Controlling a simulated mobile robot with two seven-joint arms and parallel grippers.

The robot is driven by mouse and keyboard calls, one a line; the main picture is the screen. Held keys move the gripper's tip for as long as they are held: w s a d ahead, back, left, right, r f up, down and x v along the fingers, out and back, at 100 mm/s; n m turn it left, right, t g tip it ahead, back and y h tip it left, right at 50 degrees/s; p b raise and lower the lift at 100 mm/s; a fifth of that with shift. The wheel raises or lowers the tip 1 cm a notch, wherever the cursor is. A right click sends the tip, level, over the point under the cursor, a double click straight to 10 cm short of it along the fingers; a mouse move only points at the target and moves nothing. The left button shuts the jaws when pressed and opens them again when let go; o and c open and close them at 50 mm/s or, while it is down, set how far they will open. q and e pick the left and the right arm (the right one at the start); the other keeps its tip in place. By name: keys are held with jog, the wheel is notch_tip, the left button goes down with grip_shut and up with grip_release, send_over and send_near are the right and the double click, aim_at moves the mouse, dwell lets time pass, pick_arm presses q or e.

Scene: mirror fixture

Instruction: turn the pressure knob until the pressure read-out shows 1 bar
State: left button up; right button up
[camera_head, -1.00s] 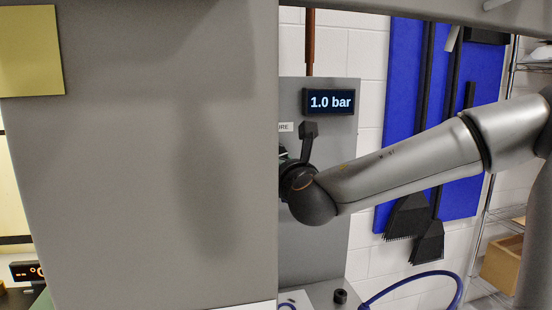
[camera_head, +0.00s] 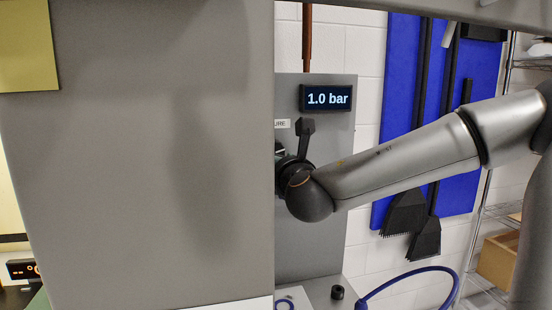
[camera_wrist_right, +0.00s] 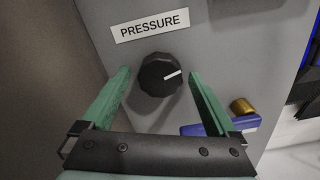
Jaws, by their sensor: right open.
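The pressure read-out (camera_head: 327,98) in the head view shows 1.0 bar. The pressure knob (camera_wrist_right: 160,75) is black and round with a white pointer mark, which points right and slightly up in the right wrist view. It sits below a PRESSURE label (camera_wrist_right: 150,25) on a grey panel. My right gripper (camera_wrist_right: 159,80) is open, with a green finger on each side of the knob and a visible gap on both sides. In the head view the large grey panel in front hides the knob and the right gripper's fingers. My left gripper is not in view.
A large grey panel (camera_head: 150,180) fills the left of the head view, with a yellow note (camera_head: 28,45) on it. A blue hose (camera_head: 410,275) and a small black knob (camera_head: 337,292) are below. A blue board with brushes (camera_head: 400,30) hangs behind my right arm.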

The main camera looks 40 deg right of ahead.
pick_arm(q)
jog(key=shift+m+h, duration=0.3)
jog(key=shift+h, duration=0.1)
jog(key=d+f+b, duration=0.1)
jog(key=b, duration=0.1)
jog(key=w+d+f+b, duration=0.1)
jog(key=b, duration=0.2)
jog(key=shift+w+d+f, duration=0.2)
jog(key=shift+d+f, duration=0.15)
pick_arm(e)
jog(key=v, duration=1.2)
jog(key=shift+s, duration=0.2)
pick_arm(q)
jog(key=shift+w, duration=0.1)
pick_arm(e)
jog(key=shift+a+r, duration=0.1)
